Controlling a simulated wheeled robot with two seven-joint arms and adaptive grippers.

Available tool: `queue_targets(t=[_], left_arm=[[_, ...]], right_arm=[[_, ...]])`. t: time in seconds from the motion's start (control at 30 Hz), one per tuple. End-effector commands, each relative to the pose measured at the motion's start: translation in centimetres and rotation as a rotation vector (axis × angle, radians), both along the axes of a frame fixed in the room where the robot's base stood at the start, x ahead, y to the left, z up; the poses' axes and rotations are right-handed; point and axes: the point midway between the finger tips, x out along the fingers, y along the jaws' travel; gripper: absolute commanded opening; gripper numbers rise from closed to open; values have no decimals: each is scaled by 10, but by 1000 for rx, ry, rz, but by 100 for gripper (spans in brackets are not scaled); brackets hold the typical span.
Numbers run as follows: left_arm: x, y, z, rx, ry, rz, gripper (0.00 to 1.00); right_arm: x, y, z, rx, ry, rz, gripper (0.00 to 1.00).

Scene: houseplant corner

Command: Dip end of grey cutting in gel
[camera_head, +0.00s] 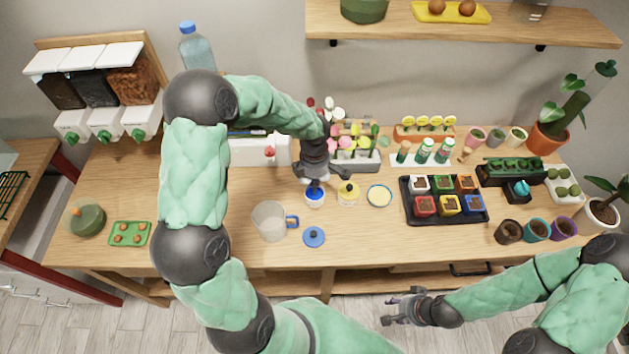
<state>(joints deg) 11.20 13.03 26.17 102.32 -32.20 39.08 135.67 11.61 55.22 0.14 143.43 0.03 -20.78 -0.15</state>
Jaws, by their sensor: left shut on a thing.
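A small white jar with blue gel (315,200) stands open on the table, near the middle. My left gripper (315,179) is directly above it, pointing down, shut on a small greyish piece that I take for the grey cutting (315,184). The cutting is mostly hidden by the fingers, and I cannot tell whether its end touches the gel. A blue lid with a knob (313,237) lies in front of the jar. My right gripper (393,309) is open and empty, in front of the table's front edge.
A clear measuring cup (268,221) stands left of the jar. A yellow-lidded jar (348,194) and a yellow round dish (379,196) are to its right. A black tray of coloured pots (445,217) is further right.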

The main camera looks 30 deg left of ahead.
Motion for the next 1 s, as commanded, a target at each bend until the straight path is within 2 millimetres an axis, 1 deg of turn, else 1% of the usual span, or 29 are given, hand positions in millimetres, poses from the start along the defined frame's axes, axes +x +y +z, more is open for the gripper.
queue_targets(t=[0.83, 1.0], left_arm=[[0, 0, -8, 0, 0, 0, 0], [0, 0, -8, 0, 0, 0, 0]], right_arm=[[0, 0, -9, 0, 0, 0, 40], [0, 0, -8, 0, 0, 0, 40]])
